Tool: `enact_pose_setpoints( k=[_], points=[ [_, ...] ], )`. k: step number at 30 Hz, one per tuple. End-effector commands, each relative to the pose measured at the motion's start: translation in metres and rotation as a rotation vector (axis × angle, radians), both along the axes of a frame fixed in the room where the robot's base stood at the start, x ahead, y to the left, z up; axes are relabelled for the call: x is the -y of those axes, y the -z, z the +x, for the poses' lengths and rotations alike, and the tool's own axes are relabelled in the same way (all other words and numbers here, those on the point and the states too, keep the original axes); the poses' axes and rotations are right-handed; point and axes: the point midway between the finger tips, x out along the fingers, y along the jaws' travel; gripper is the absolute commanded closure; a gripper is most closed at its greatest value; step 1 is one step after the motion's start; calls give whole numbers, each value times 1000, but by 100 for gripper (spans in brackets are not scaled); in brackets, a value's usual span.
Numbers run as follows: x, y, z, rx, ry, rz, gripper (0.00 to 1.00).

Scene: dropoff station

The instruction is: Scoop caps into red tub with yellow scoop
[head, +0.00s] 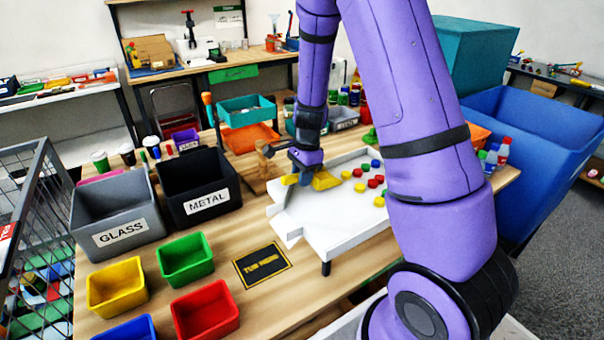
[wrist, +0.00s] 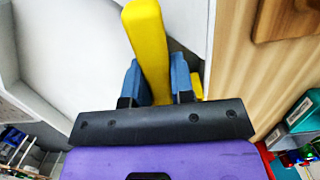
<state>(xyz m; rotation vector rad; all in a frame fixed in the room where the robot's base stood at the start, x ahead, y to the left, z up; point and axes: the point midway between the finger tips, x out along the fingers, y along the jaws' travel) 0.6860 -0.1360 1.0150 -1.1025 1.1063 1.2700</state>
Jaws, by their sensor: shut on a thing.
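The yellow scoop (head: 325,180) is over the left part of the white tray (head: 318,229) in the head view. My gripper (head: 303,178) is shut on its handle; the wrist view shows the yellow handle (wrist: 148,45) between the two blue fingers (wrist: 155,82). Whether the scoop holds any caps I cannot tell. Several red, yellow, green and blue caps (head: 361,188) lie on the tray to the right of the scoop. The red tub (head: 206,312) stands at the table's front left.
Yellow (head: 118,288), green (head: 186,259) and blue (head: 126,329) tubs stand near the red one. Behind them are the GLASS bin (head: 120,232) and the METAL bin (head: 207,204). A dark label mat (head: 262,265) lies between the red tub and the tray.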

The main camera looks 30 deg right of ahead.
Motion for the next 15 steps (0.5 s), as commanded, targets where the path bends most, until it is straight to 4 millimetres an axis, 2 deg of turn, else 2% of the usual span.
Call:
enact_pose_setpoints(
  k=[15],
  points=[
    [7,0,0,0,2,0,100]
  ],
)
